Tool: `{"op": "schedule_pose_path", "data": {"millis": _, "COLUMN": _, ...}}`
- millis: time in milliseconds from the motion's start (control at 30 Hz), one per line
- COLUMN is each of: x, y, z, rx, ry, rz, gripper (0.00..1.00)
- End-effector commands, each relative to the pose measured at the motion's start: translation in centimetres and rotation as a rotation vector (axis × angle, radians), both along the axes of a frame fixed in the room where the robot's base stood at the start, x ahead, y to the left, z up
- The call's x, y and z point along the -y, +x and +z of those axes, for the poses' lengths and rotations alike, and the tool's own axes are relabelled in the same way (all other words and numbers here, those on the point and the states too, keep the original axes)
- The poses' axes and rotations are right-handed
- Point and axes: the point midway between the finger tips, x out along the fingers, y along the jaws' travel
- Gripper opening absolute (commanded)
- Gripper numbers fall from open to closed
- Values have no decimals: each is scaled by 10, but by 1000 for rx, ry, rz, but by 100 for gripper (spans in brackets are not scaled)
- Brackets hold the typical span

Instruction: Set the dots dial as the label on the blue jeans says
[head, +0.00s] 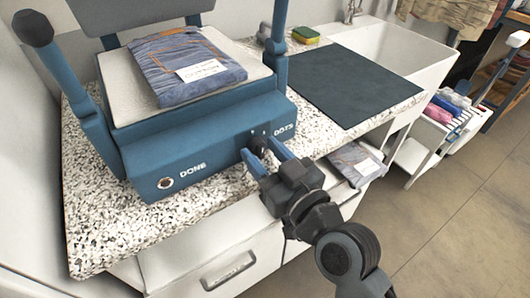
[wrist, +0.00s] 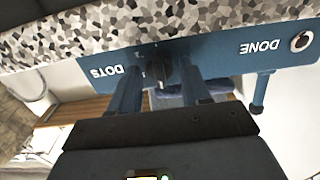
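The folded blue jeans (head: 165,65) lie on the pale bed of a blue press, with a white label (head: 201,70) on top. The label's writing is too small to read. The dots dial (head: 257,141) is a dark knob on the press's front panel, by the word DOTS; it also shows in the wrist view (wrist: 160,73), upside down. My gripper (head: 264,155) is at the panel; its two blue fingers (wrist: 158,82) stand apart, one on each side of the dial, with gaps visible. I cannot read the dial's setting.
A DONE button (head: 165,183) is at the panel's left. Another folded garment with a label (head: 357,163) lies below the counter edge. A dark mat (head: 350,83), a sink (head: 405,50) and a sponge (head: 306,34) are behind. Open floor lies at right.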

Motion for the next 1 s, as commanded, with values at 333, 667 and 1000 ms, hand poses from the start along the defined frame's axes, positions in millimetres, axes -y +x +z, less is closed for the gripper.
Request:
{"op": "schedule_pose_path", "data": {"millis": 333, "x": 0, "y": 0, "z": 0, "rx": 0, "ry": 0, "rz": 0, "gripper": 13}}
{"op": "schedule_pose_path", "data": {"millis": 667, "x": 0, "y": 0, "z": 0, "rx": -10, "ry": 15, "rz": 0, "gripper": 4}}
{"op": "schedule_pose_path", "data": {"millis": 1000, "x": 1, "y": 0, "z": 1, "rx": -113, "ry": 167, "rz": 0, "gripper": 4}}
